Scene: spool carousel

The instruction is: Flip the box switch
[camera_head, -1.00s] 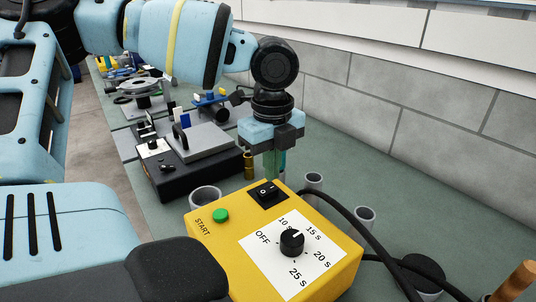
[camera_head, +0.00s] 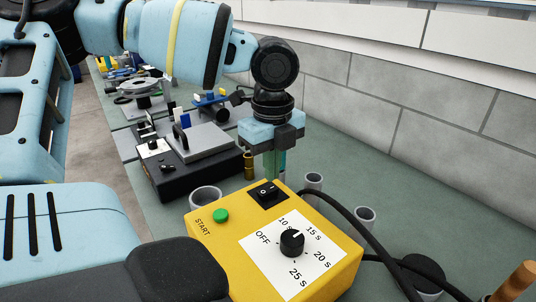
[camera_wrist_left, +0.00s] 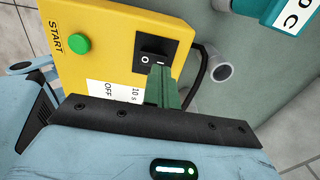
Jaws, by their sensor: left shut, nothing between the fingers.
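The yellow box (camera_head: 231,243) stands on the green bench top, with a green START button (camera_head: 221,215), a black dial (camera_head: 292,242) and a black rocker switch (camera_head: 267,194) at its far edge. The switch (camera_wrist_left: 153,58) also shows in the left wrist view, marked O and I. My left gripper (camera_head: 272,176) points down just behind the switch, its green fingers shut and empty. In the left wrist view the fingertips (camera_wrist_left: 161,72) overlap the I side of the switch. I cannot tell whether they touch it. My right gripper is not in view.
Grey cups (camera_head: 365,216) and a black cable (camera_head: 370,240) lie right of the box. A black device with a grey plate (camera_head: 205,141) stands behind it at left. A grey block wall (camera_head: 440,120) bounds the bench at the right.

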